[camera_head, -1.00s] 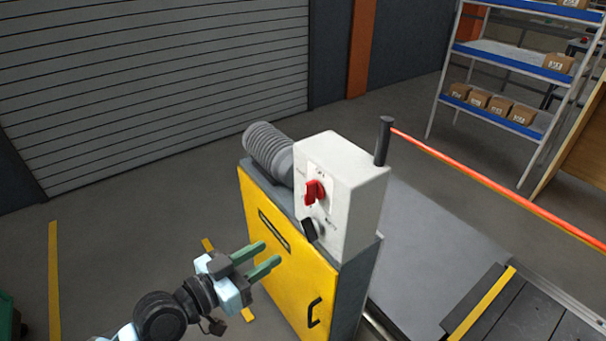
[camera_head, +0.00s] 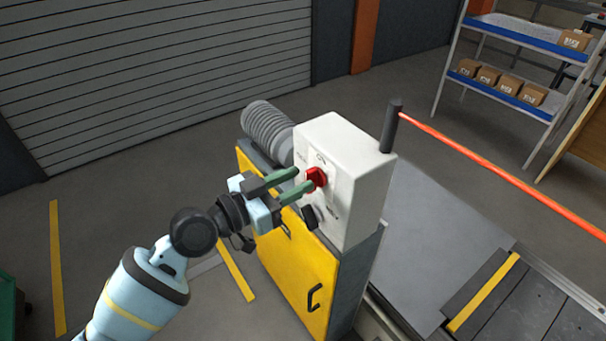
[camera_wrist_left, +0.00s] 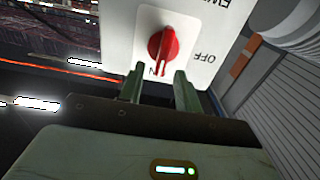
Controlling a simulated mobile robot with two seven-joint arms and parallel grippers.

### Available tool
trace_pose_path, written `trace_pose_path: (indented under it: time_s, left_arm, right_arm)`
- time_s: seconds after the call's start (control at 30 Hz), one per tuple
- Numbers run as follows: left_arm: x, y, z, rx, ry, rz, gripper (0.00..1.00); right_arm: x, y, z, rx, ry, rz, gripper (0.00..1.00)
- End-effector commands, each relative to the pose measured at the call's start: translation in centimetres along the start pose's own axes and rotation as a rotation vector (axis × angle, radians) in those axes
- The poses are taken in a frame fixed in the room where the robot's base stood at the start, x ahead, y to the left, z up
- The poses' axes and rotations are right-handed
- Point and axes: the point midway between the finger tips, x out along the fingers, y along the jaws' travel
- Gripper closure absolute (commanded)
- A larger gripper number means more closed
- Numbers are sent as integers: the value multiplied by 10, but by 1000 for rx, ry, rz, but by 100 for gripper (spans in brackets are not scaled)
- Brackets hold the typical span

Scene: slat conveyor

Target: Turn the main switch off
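The main switch is a red rotary knob (camera_head: 316,178) on the front of a white control box (camera_head: 352,198). In the left wrist view the red knob (camera_wrist_left: 163,48) sits on a white plate lettered OFF (camera_wrist_left: 205,58), and its handle points toward the partly hidden ON mark. My left gripper (camera_head: 303,181) is open, with its two green fingers apart and their tips close to the knob. In the left wrist view the fingers (camera_wrist_left: 159,88) stand to either side of the handle's line, just short of the knob. Contact cannot be told. My right gripper is not in view.
The box stands on a yellow cabinet (camera_head: 297,270) with a black handle. A dark knob (camera_head: 309,217) sits below the switch. A grey ribbed hose (camera_head: 268,131) is behind. A dark post (camera_head: 391,126) with an orange-red bar (camera_head: 480,165) stands right, above the conveyor (camera_head: 535,315).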

Motion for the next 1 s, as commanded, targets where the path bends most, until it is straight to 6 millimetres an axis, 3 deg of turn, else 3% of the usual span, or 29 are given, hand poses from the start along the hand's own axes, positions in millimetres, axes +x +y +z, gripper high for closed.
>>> trace_pose_path:
  time_s: [0.2, 0.53, 0.8, 1.0]
  left_arm:
    - [21, 0, -1, 0, 1, -1, 66]
    - [25, 0, 1, 1, 0, -1, 66]
    - [24, 0, 0, 1, 0, -1, 99]
    - [24, 0, 1, -1, 0, -1, 100]
  right_arm:
    - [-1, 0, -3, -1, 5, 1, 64]
    - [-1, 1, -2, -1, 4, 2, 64]
    - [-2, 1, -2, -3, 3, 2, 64]
    - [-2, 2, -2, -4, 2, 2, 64]
